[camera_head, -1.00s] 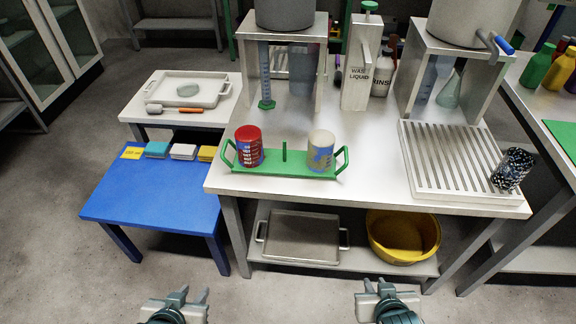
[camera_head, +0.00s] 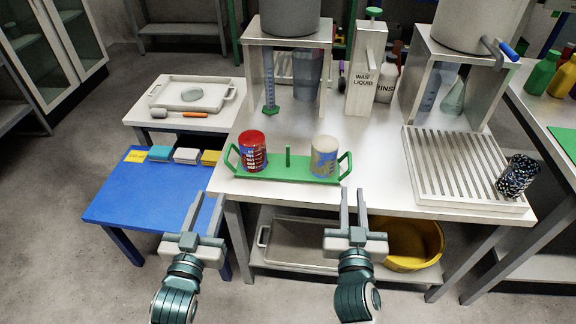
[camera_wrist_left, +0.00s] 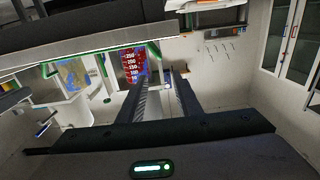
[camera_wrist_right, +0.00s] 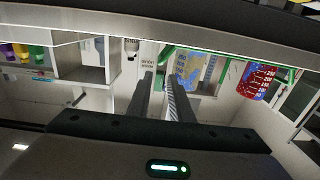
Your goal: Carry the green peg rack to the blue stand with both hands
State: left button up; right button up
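The green peg rack (camera_head: 289,176) sits near the front edge of the white table. It has a raised handle at each end and a short peg in the middle. A red beaker (camera_head: 252,151) stands on its left part and a clear beaker with a blue pattern (camera_head: 324,157) on its right part. The blue stand (camera_head: 152,197) is the low table to the left. My left gripper (camera_head: 204,212) is open and empty, in front of and below the rack's left end. My right gripper (camera_head: 352,205) is open and empty, in front of and below the right handle. Neither touches the rack.
Sponge-like blocks (camera_head: 187,156) and a yellow card lie along the blue stand's back edge; its front is clear. A yellow basin (camera_head: 412,244) sits on the lower shelf.

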aim_at(224, 159)
pick_arm(q)
jog(key=shift+w, duration=0.1)
pick_arm(e)
jog(key=shift+w, duration=0.1)
